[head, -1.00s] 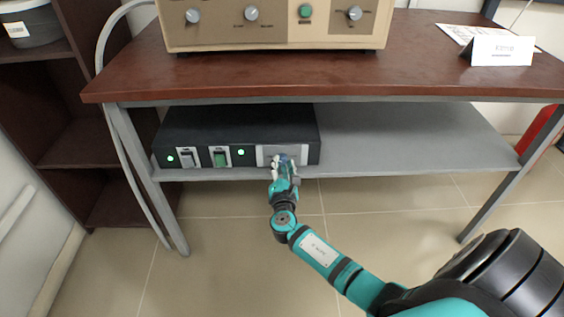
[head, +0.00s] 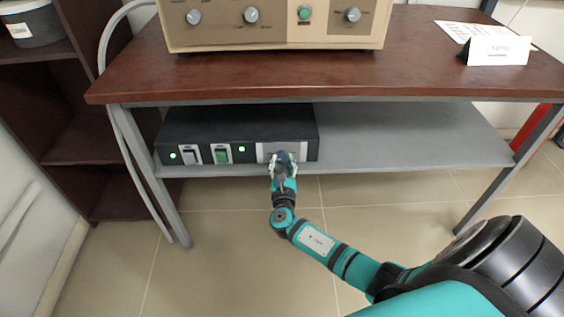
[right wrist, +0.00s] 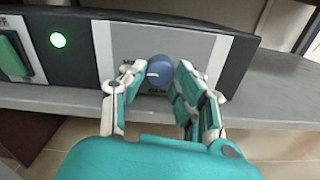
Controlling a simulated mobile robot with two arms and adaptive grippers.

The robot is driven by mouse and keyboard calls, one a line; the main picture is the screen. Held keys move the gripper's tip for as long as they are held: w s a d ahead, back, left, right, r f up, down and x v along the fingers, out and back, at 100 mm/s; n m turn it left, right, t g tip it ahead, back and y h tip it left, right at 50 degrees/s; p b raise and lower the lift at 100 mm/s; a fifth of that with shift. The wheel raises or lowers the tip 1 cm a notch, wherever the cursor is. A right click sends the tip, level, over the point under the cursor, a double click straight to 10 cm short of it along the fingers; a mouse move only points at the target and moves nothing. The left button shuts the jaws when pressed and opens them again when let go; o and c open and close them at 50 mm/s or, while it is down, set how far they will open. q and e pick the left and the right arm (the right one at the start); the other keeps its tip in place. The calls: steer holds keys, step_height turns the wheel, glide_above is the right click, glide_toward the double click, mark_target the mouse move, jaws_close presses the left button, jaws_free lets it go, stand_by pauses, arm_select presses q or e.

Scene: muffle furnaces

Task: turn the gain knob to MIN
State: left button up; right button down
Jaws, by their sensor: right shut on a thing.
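The gain knob is a small round blue knob (right wrist: 160,69) on a light grey panel at the right end of the black box (head: 213,127) on the lower shelf. In the right wrist view its white mark points left. Lettering on the panel beside and below the knob is partly hidden by the fingers. My right gripper (head: 284,160) is at the knob in the head view. In the right wrist view its fingers (right wrist: 158,77) are shut on the knob from both sides. My left gripper is not in view.
The wooden tabletop (head: 330,75) overhangs the shelf and carries a beige instrument (head: 275,30). The grey shelf (head: 420,135) right of the box is clear.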

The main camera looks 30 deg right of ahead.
steer(key=shift+f, duration=0.1)
steer(key=c, duration=1)
jaws_free()
steer(key=v, duration=1.2)
steer(key=shift+s, duration=0.1)
